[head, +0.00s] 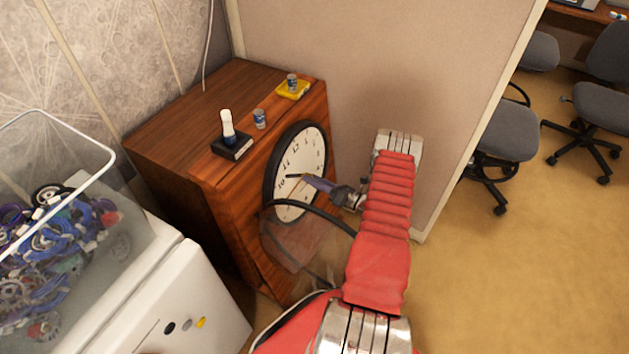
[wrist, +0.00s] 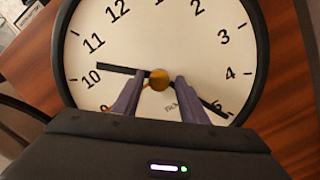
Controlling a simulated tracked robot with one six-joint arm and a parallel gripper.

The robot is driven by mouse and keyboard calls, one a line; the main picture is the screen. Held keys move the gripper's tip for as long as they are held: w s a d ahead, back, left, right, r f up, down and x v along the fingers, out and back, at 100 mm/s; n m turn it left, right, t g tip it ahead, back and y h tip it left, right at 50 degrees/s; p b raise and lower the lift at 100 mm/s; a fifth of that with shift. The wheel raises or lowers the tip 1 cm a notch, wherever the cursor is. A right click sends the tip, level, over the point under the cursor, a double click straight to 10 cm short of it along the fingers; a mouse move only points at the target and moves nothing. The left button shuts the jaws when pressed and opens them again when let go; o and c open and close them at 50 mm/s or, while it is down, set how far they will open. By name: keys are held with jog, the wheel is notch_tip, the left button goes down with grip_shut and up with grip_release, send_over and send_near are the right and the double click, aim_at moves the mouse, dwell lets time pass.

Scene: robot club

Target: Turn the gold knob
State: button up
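The gold knob (wrist: 159,80) is at the centre of a round white clock face (wrist: 170,30) with a black rim. The clock (head: 314,150) also shows in the head view, on the front of a wooden cabinet. My gripper (wrist: 159,86) is open. Its two purple-grey fingers are on the left and right of the knob, with a small gap visible on each side. I cannot tell how deep the fingertips reach along the knob. In the head view my gripper (head: 308,182) is in front of the clock face, and the knob is not clearly visible there.
A clear bin (head: 60,150) of parts stands at left. A partition (head: 400,70) is behind my arm.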

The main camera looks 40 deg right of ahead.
jog(key=c, duration=0.8)
jog(key=shift+c, duration=0.2)
jog(key=shift+n, duration=0.3)
jog(key=o, duration=1.1)
jog(key=shift+c, duration=0.2)
jog(key=v, duration=1.4)
jog(key=shift+w, duration=0.1)
